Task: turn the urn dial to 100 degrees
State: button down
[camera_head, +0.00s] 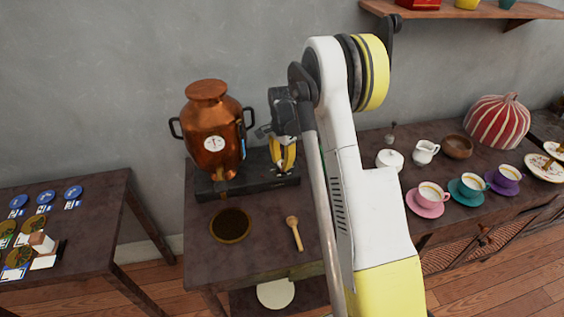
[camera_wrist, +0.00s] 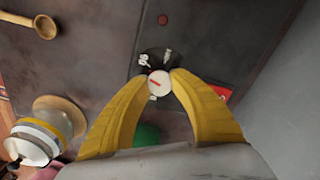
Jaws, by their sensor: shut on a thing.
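The copper urn (camera_head: 208,120) stands upright on a black base (camera_head: 222,186) at the back of the dark table, with a white round gauge on its front. The urn dial (camera_wrist: 159,84) shows in the wrist view as a pale round knob with a red line, over a black disc with small white labels that I cannot read surely. My gripper (camera_wrist: 160,77) has its two yellow fingers shut on the knob from both sides. In the head view my gripper (camera_head: 284,168) points down at the base, right of the urn, and hides the dial.
A round dark bowl (camera_head: 231,225) and a wooden scoop (camera_head: 295,233) lie on the table in front. The right counter holds a white pot (camera_head: 389,159) and several coloured cups. A wall stands close behind. A small table with blue discs is at left.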

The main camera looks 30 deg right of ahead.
jog(key=m, duration=1)
jog(key=shift+m, duration=2.2)
jog(key=c, duration=1)
grip_release()
jog(key=shift+c, duration=0.2)
